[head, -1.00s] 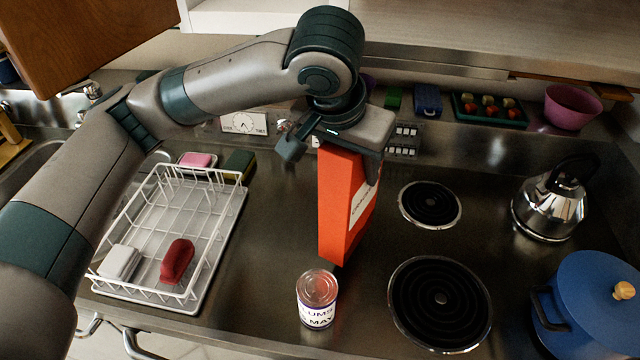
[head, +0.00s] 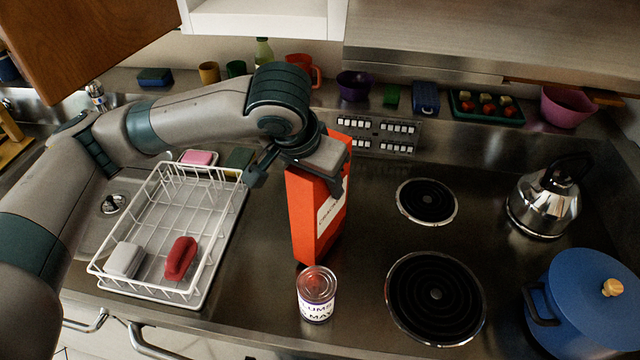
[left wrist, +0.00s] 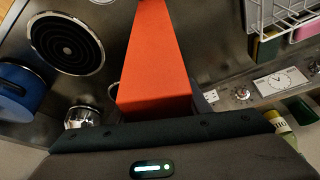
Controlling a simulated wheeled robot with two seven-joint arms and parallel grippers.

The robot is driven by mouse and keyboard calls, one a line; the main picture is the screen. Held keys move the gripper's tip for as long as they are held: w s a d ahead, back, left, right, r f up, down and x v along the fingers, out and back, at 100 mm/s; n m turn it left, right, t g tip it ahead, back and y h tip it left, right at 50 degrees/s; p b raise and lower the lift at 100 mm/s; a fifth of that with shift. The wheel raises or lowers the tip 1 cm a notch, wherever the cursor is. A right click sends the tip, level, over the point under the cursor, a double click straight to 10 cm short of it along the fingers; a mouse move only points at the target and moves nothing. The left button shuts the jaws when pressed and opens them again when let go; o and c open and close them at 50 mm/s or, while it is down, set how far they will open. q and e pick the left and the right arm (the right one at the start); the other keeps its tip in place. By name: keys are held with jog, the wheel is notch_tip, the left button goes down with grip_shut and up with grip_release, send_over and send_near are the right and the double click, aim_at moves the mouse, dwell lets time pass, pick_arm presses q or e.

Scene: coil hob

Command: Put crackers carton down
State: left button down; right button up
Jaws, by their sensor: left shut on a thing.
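The crackers carton (head: 310,215) is a tall red-orange box with a white label, upright on or just above the steel counter; I cannot tell whether its base touches. My left gripper (head: 322,165) is shut on its top from above. In the left wrist view the carton (left wrist: 155,65) extends away from my gripper toward the counter. My right gripper is not in view.
A tin can (head: 316,294) stands right in front of the carton. A white dish rack (head: 213,278) is to the left. Coil burners (head: 435,297), a kettle (head: 543,200) and a blue pot (head: 585,305) are to the right. Bare counter lies between rack and carton.

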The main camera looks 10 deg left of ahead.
pick_arm(q)
jog(key=shift+f, duration=1)
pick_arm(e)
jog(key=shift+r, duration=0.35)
pick_arm(q)
jog(key=shift+f, duration=0.1)
jog(key=c, duration=1)
grip_release()
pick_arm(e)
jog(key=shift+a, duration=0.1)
